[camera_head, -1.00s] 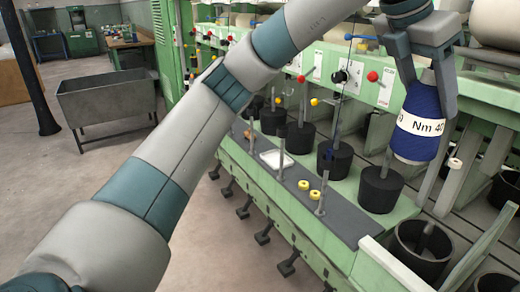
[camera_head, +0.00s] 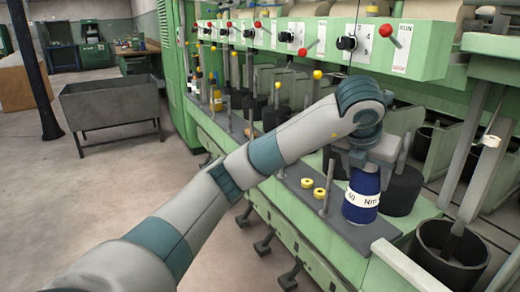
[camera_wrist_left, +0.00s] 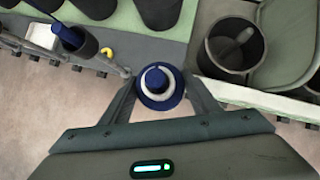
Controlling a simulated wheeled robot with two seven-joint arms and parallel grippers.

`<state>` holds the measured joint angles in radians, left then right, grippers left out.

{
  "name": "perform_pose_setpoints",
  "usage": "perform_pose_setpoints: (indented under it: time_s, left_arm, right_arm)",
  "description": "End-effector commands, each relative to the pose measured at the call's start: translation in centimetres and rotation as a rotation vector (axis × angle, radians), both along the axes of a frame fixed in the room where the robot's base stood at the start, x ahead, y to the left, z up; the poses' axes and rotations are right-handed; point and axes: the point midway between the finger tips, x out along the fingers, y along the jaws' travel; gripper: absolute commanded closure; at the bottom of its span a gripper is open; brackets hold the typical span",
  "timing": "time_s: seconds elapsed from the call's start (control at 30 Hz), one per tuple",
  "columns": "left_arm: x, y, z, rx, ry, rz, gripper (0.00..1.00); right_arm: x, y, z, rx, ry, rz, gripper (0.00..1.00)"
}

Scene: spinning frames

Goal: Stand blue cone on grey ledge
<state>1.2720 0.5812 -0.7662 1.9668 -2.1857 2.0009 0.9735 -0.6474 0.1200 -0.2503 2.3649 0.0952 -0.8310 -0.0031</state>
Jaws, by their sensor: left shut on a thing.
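The blue cone (camera_head: 362,190) with a white label band stands upright in my left gripper (camera_head: 368,160), at the near right end of the grey ledge (camera_head: 340,234). Its lower end shows against the ledge surface; I cannot tell whether it touches. In the left wrist view the cone (camera_wrist_left: 160,86) is seen from its top end, between the two fingers of my left gripper (camera_wrist_left: 158,100), which are shut on it. The grey ledge (camera_wrist_left: 140,46) runs behind it there. My right gripper is not in view.
Two yellow rings (camera_head: 320,193) lie on the ledge beside an upright grey peg (camera_head: 329,188). Dark pots (camera_head: 402,190) stand behind the cone, and an open dark pot (camera_head: 452,250) is at the right. A grey bin (camera_head: 110,103) stands on the floor at the left.

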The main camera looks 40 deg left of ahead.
Motion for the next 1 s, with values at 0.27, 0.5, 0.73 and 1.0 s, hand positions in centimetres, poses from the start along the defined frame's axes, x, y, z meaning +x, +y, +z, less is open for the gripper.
perform_pose_setpoints:
  time_s: [0.27, 0.5, 0.73, 1.0]
  left_arm:
    - [0.0, 0.4, -0.6, -0.002, -0.004, 0.020, 0.98]
    - [0.0, 0.3, -0.6, -0.001, -0.003, 0.018, 0.98]
    - [0.3, 0.3, -0.8, -0.002, -0.001, 0.018, 0.98]
    - [3.5, 0.4, -2.8, -0.003, 0.002, 0.019, 0.98]
  right_arm:
    - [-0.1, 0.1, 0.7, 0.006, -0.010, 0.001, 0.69]
    - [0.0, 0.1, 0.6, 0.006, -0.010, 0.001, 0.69]
    - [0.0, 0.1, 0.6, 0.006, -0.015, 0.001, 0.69]
    - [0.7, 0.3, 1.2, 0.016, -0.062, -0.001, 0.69]
